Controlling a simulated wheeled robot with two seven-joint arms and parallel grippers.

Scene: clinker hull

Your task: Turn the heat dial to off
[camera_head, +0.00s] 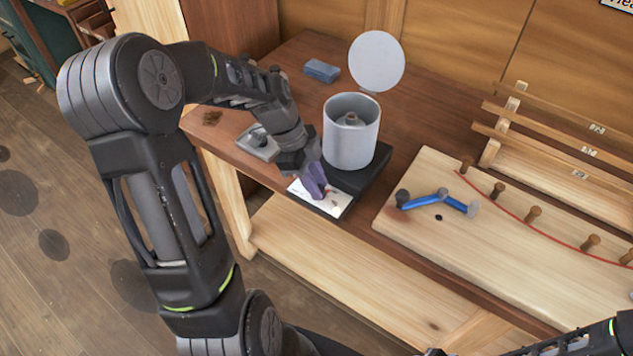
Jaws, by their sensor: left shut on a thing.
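A grey metal pot (351,145) with its round lid (376,62) raised stands on a black heater base (372,172). A white dial panel (335,206) with small dark and red marks is on the front of the base. My left gripper (319,192) points down at this panel, its purple fingers shut on the heat dial. The fingers cover the dial, so I cannot tell its setting. Part of my right arm (600,340) shows at the bottom right; its gripper is out of view.
A blue block (321,71) lies at the back of the bench, and a grey metal piece (258,141) lies left of my gripper. On the right, a pale board (480,265) bears a blue-handled tool (425,201) and several pegs. A slatted wooden rack (555,155) stands behind.

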